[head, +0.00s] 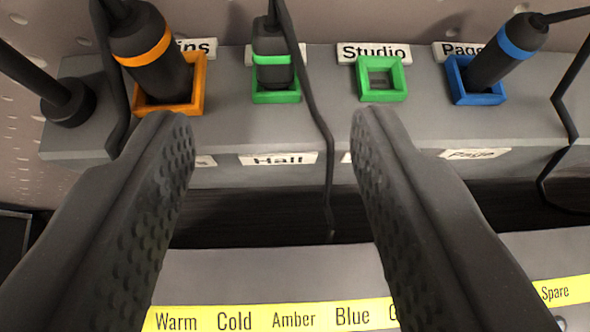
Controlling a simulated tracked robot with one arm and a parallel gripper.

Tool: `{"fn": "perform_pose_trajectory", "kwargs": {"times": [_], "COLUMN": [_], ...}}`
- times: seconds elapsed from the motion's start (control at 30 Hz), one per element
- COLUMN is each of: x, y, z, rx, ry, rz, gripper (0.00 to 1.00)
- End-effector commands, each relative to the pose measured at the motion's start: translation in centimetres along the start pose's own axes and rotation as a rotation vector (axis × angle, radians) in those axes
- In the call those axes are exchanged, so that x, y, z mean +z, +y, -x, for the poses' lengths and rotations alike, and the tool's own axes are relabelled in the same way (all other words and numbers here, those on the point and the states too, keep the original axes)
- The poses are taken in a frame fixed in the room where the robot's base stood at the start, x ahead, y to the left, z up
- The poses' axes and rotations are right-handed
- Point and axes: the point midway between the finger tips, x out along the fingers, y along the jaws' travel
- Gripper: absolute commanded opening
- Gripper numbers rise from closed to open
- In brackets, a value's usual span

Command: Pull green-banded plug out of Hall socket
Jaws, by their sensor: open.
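The green-banded plug (271,58) is a black plug with a green ring. It sits in the green-framed Hall socket (276,97) on the grey socket box. The Hall label (279,160) is on the box front below it. A black cable runs from the plug's top and hangs down just right of the plug. My gripper (270,125) is open and empty, its two ridged fingers spread nearer the camera. The plug shows between and beyond the fingertips, touching neither as far as I can tell.
An orange-banded plug (153,52) stands in an orange socket at left. The green Studio socket (381,80) is empty. A blue-banded plug (508,50) leans in a blue socket at right. Dark cables hang across the grey box (425,125). A yellow label strip (270,318) lies in front.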

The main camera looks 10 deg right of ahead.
Motion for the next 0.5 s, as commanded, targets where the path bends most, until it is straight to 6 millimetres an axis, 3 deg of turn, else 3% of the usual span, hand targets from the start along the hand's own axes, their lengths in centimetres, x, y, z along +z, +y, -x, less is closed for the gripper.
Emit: {"fn": "perform_pose_trajectory", "kwargs": {"times": [0.5], "x": [0.2], "y": [0.1], "z": [-4.8], "rx": [0.002], "ry": [-0.001], "rz": [0.002], "gripper": [0.44]}}
